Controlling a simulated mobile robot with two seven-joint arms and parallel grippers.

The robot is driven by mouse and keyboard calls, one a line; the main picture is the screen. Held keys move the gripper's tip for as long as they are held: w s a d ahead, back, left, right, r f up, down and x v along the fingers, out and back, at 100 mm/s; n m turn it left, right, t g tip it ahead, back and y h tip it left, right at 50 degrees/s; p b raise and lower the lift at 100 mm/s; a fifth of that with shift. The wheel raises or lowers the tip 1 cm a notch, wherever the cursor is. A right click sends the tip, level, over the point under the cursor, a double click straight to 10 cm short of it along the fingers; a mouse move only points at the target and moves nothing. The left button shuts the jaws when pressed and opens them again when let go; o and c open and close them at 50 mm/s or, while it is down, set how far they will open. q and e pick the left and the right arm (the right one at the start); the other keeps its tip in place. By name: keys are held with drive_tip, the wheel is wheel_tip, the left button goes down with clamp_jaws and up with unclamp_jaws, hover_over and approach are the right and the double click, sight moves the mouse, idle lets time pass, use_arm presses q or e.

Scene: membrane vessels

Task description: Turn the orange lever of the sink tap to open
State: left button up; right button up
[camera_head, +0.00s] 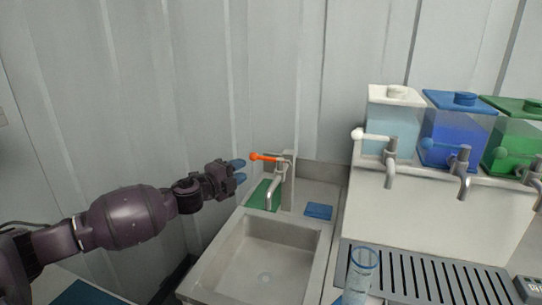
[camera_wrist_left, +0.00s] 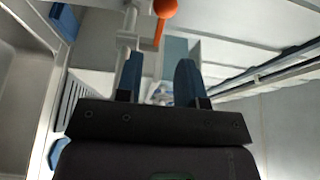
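The orange lever (camera_head: 265,157) with its ball end sticks out to the left from the top of the grey sink tap (camera_head: 276,180). In the left wrist view the orange lever (camera_wrist_left: 162,22) shows beyond the fingertips, at the top of the picture, in line with the gap between them. My left gripper (camera_head: 240,170) is just left of the ball, apart from it. Its two blue fingers stand apart with nothing between them, as the left wrist view (camera_wrist_left: 160,72) also shows. My right gripper is in neither view.
The sink basin (camera_head: 262,262) is below the tap, with a green pad (camera_head: 262,194) and a blue pad (camera_head: 318,211) on its back ledge. White, blue (camera_head: 455,130) and green tanks with taps stand right. A clear vessel (camera_head: 361,272) stands by a slotted drain (camera_head: 425,275).

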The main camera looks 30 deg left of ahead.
sight(262, 159)
use_arm(q)
drive_tip(key=shift+w+d, duration=0.25)
drive_tip(key=shift+w, duration=1.45)
drive_tip(key=shift+w+d, duration=0.3)
drive_tip(key=shift+w, duration=1.35)
drive_tip(key=shift+w+d, duration=0.25)
drive_tip(key=shift+w, duration=1.45)
clamp_jaws()
drive_tip(key=shift+r, duration=0.1)
